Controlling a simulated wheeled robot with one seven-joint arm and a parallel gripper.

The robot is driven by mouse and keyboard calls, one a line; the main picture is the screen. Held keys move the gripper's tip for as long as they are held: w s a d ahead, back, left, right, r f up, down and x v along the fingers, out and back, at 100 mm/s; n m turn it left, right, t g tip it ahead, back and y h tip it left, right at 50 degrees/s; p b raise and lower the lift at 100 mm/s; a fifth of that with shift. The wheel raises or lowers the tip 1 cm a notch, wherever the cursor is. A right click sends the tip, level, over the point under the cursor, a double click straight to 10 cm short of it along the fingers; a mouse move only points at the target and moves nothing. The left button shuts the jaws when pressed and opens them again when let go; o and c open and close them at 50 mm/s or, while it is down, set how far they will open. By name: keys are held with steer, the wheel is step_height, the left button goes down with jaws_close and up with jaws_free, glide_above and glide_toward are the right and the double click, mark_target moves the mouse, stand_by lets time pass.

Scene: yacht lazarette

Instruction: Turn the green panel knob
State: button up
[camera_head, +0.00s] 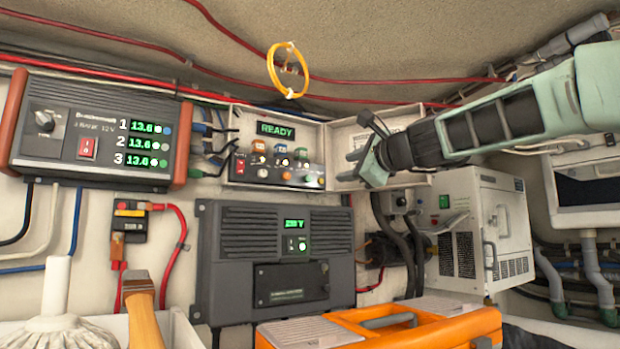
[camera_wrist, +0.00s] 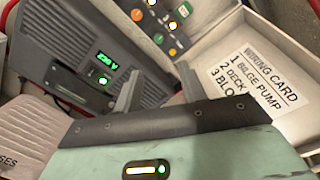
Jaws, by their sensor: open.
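The control panel (camera_head: 240,180) is an open white box on the wall with a green READY display (camera_head: 276,130). Coloured knobs and small lamps sit on its dark face. My gripper (camera_head: 350,166) is in front of the panel's open door, right of the green control. In the wrist view its two grey fingers (camera_wrist: 158,88) are apart and empty, short of the panel.
The open door (camera_wrist: 285,110) carries a wiring card. A grey unit reading 230 V (camera_head: 275,265) is below the panel. A charger (camera_head: 95,130) hangs left, a white vented box (camera_head: 480,230) right. A yellow ring (camera_head: 272,70) hangs above; an orange toolbox (camera_head: 440,328) is in front.

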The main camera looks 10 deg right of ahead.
mark_target(309, 179)
steer(key=p+x, duration=0.6)
steer(key=x, duration=0.8)
steer(key=shift+w+a, duration=0.15)
steer(key=shift+w, duration=0.05)
steer(key=shift+w+a+f+p, duration=0.2)
steer(key=shift+w+p, duration=0.1)
steer(key=shift+w, duration=0.25)
jaws_close()
